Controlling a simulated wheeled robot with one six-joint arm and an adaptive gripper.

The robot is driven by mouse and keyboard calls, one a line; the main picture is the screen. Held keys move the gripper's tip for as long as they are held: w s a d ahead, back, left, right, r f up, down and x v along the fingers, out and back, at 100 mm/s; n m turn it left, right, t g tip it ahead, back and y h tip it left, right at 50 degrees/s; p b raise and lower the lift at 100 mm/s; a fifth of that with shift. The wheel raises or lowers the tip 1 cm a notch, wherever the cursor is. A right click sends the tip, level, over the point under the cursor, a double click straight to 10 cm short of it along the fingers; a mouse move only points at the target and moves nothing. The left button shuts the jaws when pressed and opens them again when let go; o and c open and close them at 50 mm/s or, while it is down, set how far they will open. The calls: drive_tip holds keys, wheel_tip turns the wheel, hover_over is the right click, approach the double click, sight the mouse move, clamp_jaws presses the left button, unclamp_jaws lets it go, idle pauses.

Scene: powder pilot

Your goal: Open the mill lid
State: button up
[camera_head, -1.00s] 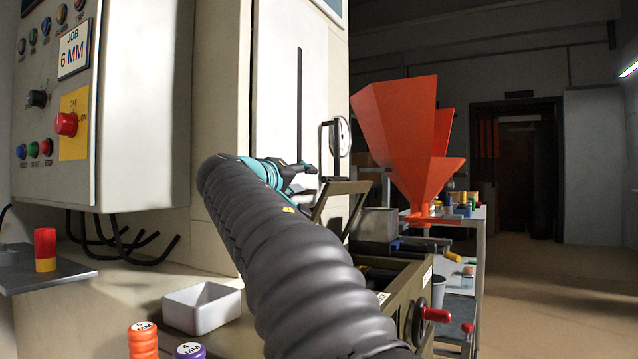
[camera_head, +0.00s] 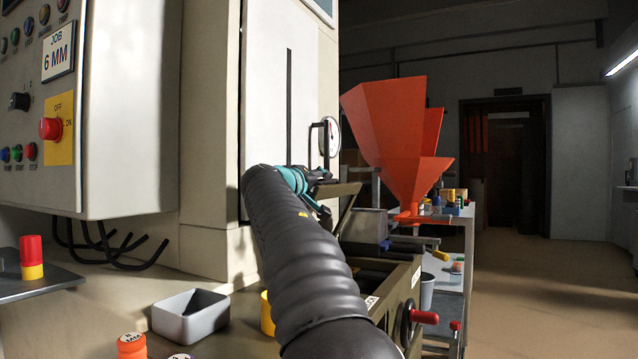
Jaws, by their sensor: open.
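The mill (camera_head: 403,291) is an olive box with a red-handled crank, right of my arm in the head view. Its lid (camera_head: 349,203) shows as an olive panel standing raised and tilted at the far side of the box, partly hidden by my gripper. My gripper (camera_head: 325,187), dark with teal parts, is open and close to the lid's upper left edge. I cannot tell whether they touch. Nothing shows between its fingers.
An orange hopper (camera_head: 400,130) stands behind the mill, by a shelf with small coloured parts. A control cabinet (camera_head: 130,110) fills the left. A grey bin (camera_head: 190,318) and coloured cylinders (camera_head: 132,346) lie on the near bench. The floor at right is clear.

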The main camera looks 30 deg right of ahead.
clamp_jaws()
drive_tip(key=shift+w+a+r+n+p, duration=0.3)
drive_tip(key=shift+w+a+n+p, duration=0.25)
drive_tip(key=shift+w+p, duration=0.25)
drive_tip(key=shift+c, duration=1.6)
unclamp_jaws()
drive_tip(key=shift+w, duration=0.1)
drive_tip(key=o, duration=0.3)
drive_tip(key=shift+w+a, duration=0.15)
drive_tip(key=shift+a, duration=0.1)
drive_tip(key=v, duration=1.1)
drive_tip(key=shift+s+a, duration=0.2)
drive_tip(key=shift+s, duration=0.15)
